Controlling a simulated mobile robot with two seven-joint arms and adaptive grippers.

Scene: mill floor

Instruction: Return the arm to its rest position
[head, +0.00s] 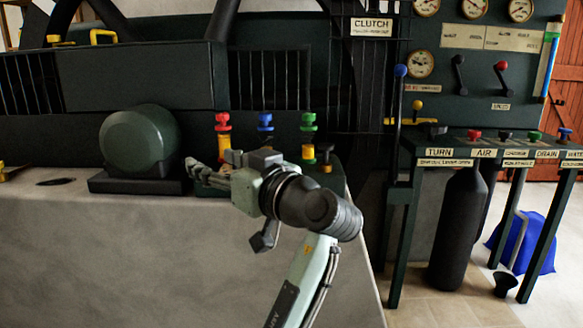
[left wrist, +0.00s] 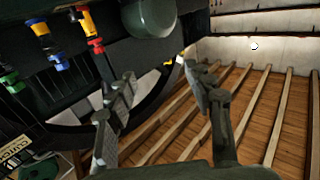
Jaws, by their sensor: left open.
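My left arm reaches up from the bottom of the head view, bent at a dark wrist joint. Its gripper (head: 196,172) points left, just right of the green domed housing (head: 140,145) and in front of the dark machine. In the left wrist view the two fingers of the gripper (left wrist: 160,84) stand apart with nothing between them. No object is held. My right gripper is in neither view.
Red (head: 223,135), blue (head: 265,122) and green (head: 308,134) valve knobs stand close behind the wrist. The grey plinth (head: 120,250) lies below. Right are the labelled lever stand (head: 440,150), a black cylinder (head: 457,230) and a blue cloth (head: 530,240).

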